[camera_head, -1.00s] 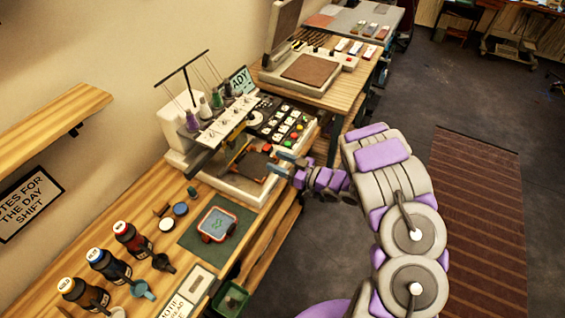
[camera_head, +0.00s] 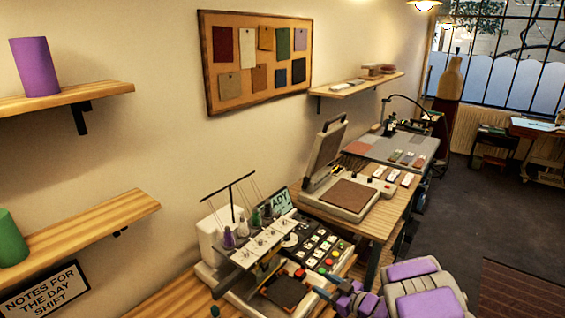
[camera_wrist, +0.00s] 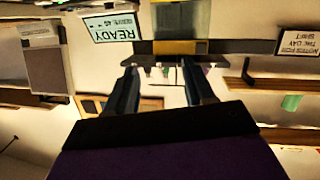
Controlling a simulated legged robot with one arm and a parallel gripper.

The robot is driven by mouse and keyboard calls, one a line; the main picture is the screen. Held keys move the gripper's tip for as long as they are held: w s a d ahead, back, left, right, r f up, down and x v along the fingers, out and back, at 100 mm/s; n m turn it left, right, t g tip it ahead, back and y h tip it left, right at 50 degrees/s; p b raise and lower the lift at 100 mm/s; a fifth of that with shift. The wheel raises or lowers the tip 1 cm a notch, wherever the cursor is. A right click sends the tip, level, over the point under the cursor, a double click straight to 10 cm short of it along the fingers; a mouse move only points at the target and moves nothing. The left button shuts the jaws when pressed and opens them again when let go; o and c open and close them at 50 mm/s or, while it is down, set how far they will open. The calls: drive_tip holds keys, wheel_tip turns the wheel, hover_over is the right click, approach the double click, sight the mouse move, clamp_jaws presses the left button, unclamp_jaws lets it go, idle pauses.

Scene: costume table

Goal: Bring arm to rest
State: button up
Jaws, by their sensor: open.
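My gripper (camera_head: 325,295) is at the front of the embroidery machine (camera_head: 207,240), beside its dark hooped patch (camera_head: 286,291). In the wrist view my gripper (camera_wrist: 161,82) has its two fingers apart with nothing between them. The machine's needle area shows beyond the fingertips, with the READY sign (camera_wrist: 112,27) to the left.
A heat press (camera_head: 345,195) stands on the wooden table behind the machine. A shelf (camera_head: 85,240) and a pinboard (camera_head: 237,92) are on the wall at left. Open dark floor (camera_head: 500,215) lies at right.

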drive_tip(key=w+d+r+m+h, duration=0.1)
drive_tip(key=d+r+m+h, duration=0.1)
drive_tip(key=d+r+h, duration=0.3)
drive_tip(key=d+r+m+h, duration=0.1)
drive_tip(key=d+r+h, duration=0.2)
drive_tip(key=d+h, duration=0.35)
drive_tip(key=s+d+r+m+g+h, duration=0.3)
drive_tip(key=s+d+r+m, duration=0.25)
drive_tip(key=s, duration=0.45)
drive_tip(key=s+a+r+g+y, duration=0.1)
drive_tip(key=s+a+g, duration=0.2)
drive_tip(key=s, duration=0.9)
drive_tip(key=s+a+r+m+g+y+b, duration=0.1)
drive_tip(key=s+a+g, duration=0.3)
drive_tip(key=s+a, duration=0.4)
drive_tip(key=s+a+g+y, duration=0.2)
drive_tip(key=s+a, duration=0.4)
drive_tip(key=s, duration=1.1)
drive_tip(key=shift+a+r+g+b, duration=0.35)
drive_tip(key=shift+r+g, duration=0.05)
drive_tip(key=shift+g, duration=0.3)
drive_tip(key=shift+m, duration=0.25)
drive_tip(key=shift+c, duration=0.3)
